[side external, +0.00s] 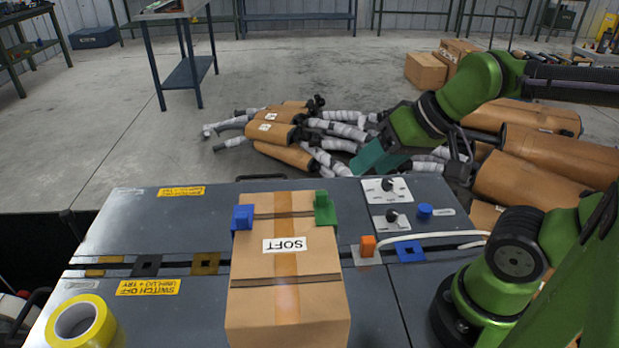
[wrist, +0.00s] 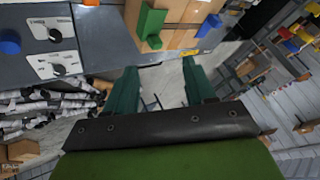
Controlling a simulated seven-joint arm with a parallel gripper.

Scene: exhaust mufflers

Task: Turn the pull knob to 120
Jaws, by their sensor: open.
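Two white panels carry black knobs at the back right of the grey bench. The far knob (side external: 388,185) and the near knob (side external: 392,216) also show at upper left in the wrist view, one knob (wrist: 55,35) above the other (wrist: 59,69). The panel print is too small to read, so I cannot tell which is the pull knob or its setting. My gripper (side external: 368,163) is open and empty, beyond the bench's back edge near the far panel. In the wrist view its teal fingers (wrist: 159,67) are apart, right of both panels, touching neither.
A blue round knob (side external: 424,210) sits right of the near panel. A taped cardboard box (side external: 285,262) stands left, between blue (side external: 243,217) and green (side external: 324,208) blocks. An orange block (side external: 367,246) and white cable lie in front. Mufflers (side external: 280,133) are piled behind.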

